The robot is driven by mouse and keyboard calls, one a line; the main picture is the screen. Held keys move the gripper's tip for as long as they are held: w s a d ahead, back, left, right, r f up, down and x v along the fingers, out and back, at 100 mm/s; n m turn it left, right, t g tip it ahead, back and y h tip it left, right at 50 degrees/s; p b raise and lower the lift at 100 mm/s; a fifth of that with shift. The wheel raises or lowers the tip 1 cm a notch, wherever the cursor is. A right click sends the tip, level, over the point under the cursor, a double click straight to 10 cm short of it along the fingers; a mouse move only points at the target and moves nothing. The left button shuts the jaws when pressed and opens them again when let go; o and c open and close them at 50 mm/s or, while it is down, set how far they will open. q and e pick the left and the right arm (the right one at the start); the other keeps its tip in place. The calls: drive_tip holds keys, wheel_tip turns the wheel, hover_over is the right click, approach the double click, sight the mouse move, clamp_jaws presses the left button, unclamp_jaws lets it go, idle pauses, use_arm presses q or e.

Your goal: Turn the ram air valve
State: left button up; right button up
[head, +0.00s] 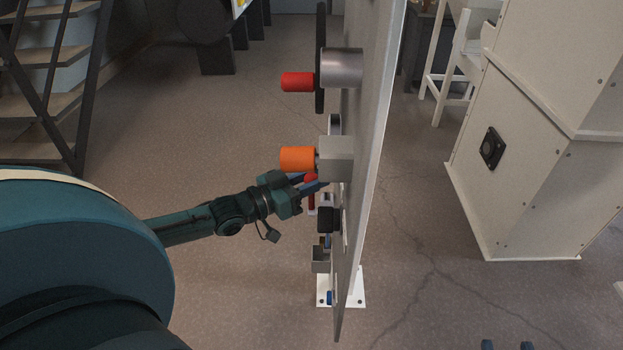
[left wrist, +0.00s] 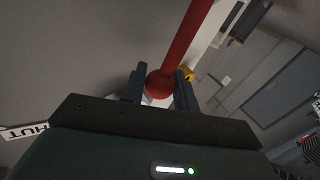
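A grey upright panel (head: 375,120) stands edge-on in the head view with several controls on its left face. My left gripper (head: 309,181) is at the panel, just below an orange knob (head: 298,159). Its fingers lie on both sides of a red ball-ended lever (head: 311,177). No label naming the ram air valve is readable. My right gripper (head: 507,345) shows only two separated fingertips at the bottom edge.
A red handle (head: 297,82) with a dark wheel (head: 320,60) is above the orange knob; a black knob (head: 327,220) is below. A beige cabinet (head: 540,160) stands right. Stairs (head: 45,90) are at left. Open floor lies on both sides of the panel.

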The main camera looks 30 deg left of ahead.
use_arm(q)
clamp_jaws()
